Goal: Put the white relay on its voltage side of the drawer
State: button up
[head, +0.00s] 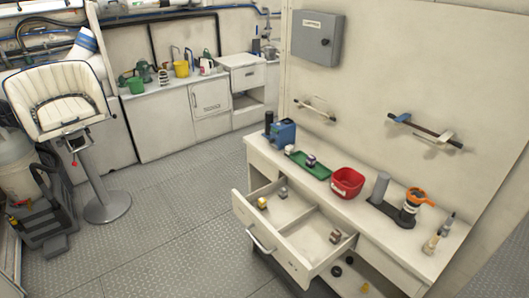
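An open drawer (262,232) sticks out from the white workbench, with a divider (299,219) splitting it into two compartments. In its left compartment are a small block with a yellow part (262,203) and a greyish block (283,192). In its right compartment is a brownish block (335,236). On the bench top, a small dark block with a pale top (311,160) sits on a green tray (304,170), and a small whitish block (289,149) stands just left of it. Which block is the white relay, and any voltage markings, are too small to tell. My gripper is not in view.
Dark round items (337,271) lie on a lower shelf. A white seat (57,97) stands at left. The metal floor between is clear.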

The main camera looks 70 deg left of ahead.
aim_at(315, 258)
jog(key=k, duration=1.05)
jog(key=u, duration=1.2)
jog(key=i, duration=1)
jog(key=u, duration=0.05)
